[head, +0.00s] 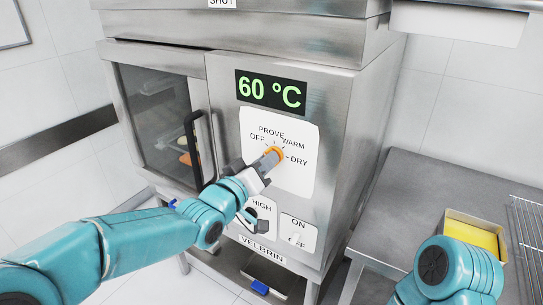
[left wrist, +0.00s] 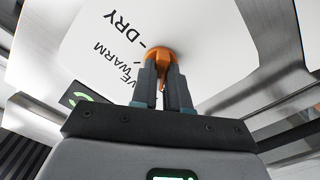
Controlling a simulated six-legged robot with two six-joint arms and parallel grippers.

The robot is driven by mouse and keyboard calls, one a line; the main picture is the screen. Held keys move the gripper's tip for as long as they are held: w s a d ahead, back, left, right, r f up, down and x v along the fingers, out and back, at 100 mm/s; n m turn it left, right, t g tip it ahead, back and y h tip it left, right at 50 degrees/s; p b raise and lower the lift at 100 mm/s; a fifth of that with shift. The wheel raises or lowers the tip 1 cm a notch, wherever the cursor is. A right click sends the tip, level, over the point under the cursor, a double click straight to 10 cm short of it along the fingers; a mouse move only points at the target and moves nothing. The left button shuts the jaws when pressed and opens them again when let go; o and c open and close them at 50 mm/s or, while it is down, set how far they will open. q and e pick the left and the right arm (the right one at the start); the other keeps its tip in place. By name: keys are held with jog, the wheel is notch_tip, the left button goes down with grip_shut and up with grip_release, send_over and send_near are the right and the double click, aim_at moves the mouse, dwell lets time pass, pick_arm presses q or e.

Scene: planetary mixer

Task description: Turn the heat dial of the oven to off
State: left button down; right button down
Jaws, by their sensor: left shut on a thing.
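The oven (head: 220,130) stands ahead with its steel front facing me. Its heat dial (head: 277,152) is orange, on a white plate (head: 300,175) marked OFF, PROVE, WARM and DRY. My left gripper (head: 270,160) reaches the dial from the lower left and is shut on it. In the left wrist view both dark fingers (left wrist: 162,85) stand on either side of the orange dial (left wrist: 160,52). The fingers cover part of the dial, so I cannot tell which mark it points to. The display (head: 270,90) reads 60 °C. My right gripper is out of view.
The oven's glass door (head: 160,115) with a black handle (head: 194,145) is left of the dial. Below the dial are a HIGH knob (head: 256,214) and an ON/OFF switch (head: 296,236). A steel table (head: 410,200) with a yellow-filled box (head: 472,235) stands at right.

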pick_arm(q)
jog(key=shift+r+n, duration=0.15)
jog(key=shift+n, duration=1.05)
jog(key=shift+n+p, duration=0.5)
jog(key=shift+n, duration=0.7)
jog(key=c, duration=1)
grip_release()
jog(key=b+v, duration=0.3)
jog(key=v, duration=0.4)
